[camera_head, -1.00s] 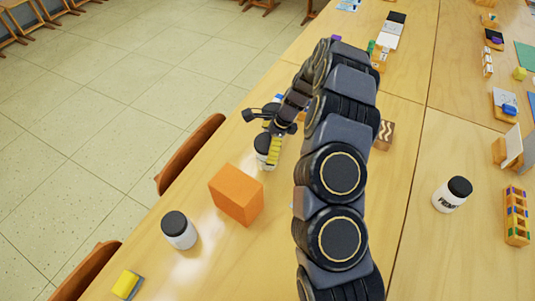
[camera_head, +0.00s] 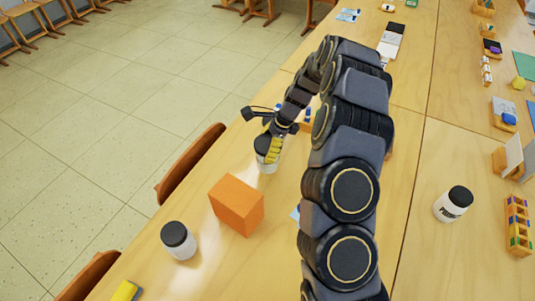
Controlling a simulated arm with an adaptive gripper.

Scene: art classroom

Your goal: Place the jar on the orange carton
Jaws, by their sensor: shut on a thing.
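The orange carton (camera_head: 236,206) stands on the table left of my arm. A white jar with a black lid (camera_head: 265,163) is just beyond it, at my gripper (camera_head: 268,143). A second white jar with a black lid (camera_head: 179,243) stands in front and left of the carton. A third, lettered jar (camera_head: 453,205) stands to the right of my arm. The carton's top is bare.
Chairs (camera_head: 190,163) stand along the table's left edge. A yellow item (camera_head: 125,291) lies at the bottom left. A wooden rack with coloured pieces (camera_head: 518,225) is at the far right. My arm hides part of the table's middle.

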